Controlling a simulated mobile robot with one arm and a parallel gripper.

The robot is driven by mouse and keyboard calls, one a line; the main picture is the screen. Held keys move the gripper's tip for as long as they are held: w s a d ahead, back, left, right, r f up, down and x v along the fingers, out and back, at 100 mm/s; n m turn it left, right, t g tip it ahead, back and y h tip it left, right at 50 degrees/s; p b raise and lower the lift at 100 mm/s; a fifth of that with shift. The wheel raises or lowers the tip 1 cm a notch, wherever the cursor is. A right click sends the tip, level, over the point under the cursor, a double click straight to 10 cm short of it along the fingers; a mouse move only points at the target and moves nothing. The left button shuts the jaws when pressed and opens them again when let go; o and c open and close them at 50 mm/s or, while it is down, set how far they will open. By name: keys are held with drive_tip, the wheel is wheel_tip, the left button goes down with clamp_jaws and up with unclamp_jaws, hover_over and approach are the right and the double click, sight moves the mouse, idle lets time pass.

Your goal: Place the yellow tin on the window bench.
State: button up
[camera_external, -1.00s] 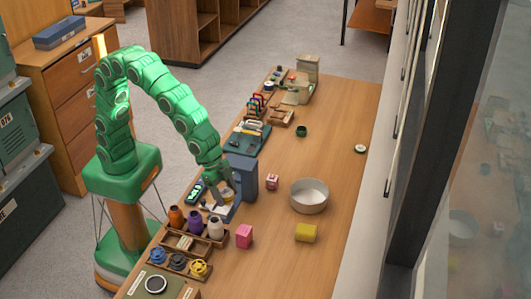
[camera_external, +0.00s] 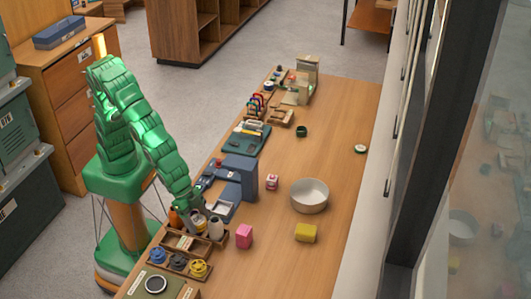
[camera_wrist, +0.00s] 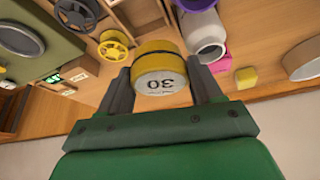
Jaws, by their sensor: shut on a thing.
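The yellow tin (camera_wrist: 160,72), a short cylinder with a dark band and a pale end marked "30", is between the fingers of my gripper (camera_wrist: 163,92) in the wrist view. My gripper is shut on it. In the external view my gripper (camera_external: 192,220) is over the spool and bottle trays at the near left of the bench, and the tin is hard to make out there. The long wooden bench (camera_external: 340,140) runs beside the window.
A white bowl (camera_external: 309,196), a yellow block (camera_external: 305,232), a pink block (camera_external: 244,236) and a small pink-and-white cube (camera_external: 272,182) stand on the bench. A blue scale-like device (camera_external: 240,175) is behind my gripper. The bench's right side is mostly clear.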

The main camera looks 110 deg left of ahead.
drive_tip(key=w+d+f, duration=0.2)
drive_tip(key=w, duration=0.3)
approach(225, 267)
drive_tip(key=shift+w+f, duration=0.4)
drive_tip(key=shift+w, duration=0.3)
drive_tip(key=shift+x, duration=1)
drive_tip(key=shift+w+d+f, duration=0.1)
drive_tip(key=shift+f, duration=0.6)
drive_tip(key=shift+w+d+f, duration=0.1)
drive_tip(key=shift+f, duration=0.55)
drive_tip(key=o, duration=1)
drive_tip(key=shift+f, duration=0.15)
drive_tip(key=shift+o, duration=0.2)
